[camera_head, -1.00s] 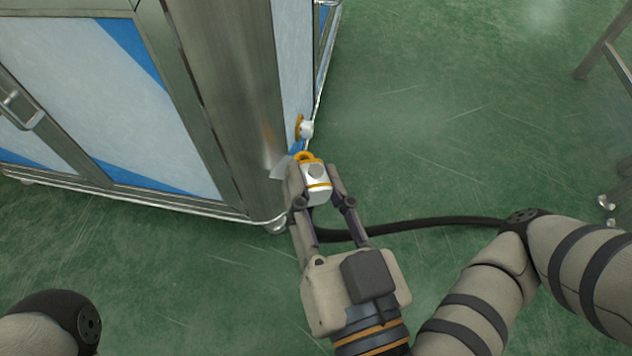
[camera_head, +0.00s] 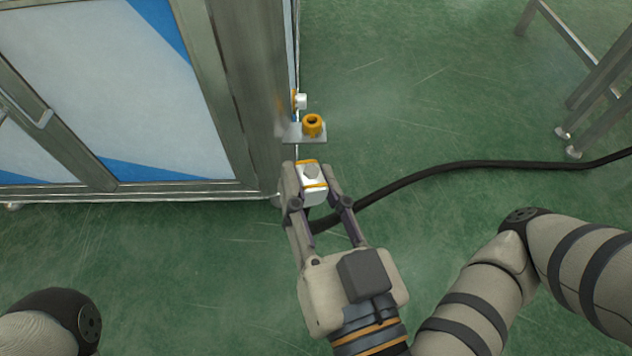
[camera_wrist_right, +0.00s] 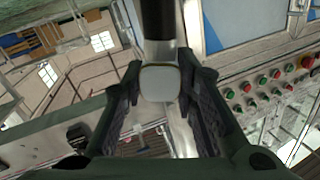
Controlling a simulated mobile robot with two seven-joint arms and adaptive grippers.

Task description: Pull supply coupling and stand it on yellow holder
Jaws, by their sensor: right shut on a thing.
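My right gripper (camera_head: 318,200) is shut on the supply coupling (camera_head: 313,188), a white block with orange bands and a grey top. The coupling also shows between the fingers in the right wrist view (camera_wrist_right: 158,84). A black hose (camera_head: 400,185) trails from it to the right. The yellow holder (camera_head: 312,125) is a ring on a grey bracket at the cabinet's side, just beyond the coupling and apart from it. A white port (camera_head: 300,101) with an orange collar sits on the cabinet wall behind the holder. My left gripper is out of view.
The metal cabinet (camera_head: 236,100) with white and blue panels stands to the left, its corner close to my right gripper. A metal frame's legs (camera_head: 590,85) stand at the upper right. Green floor is open between them, crossed by the hose.

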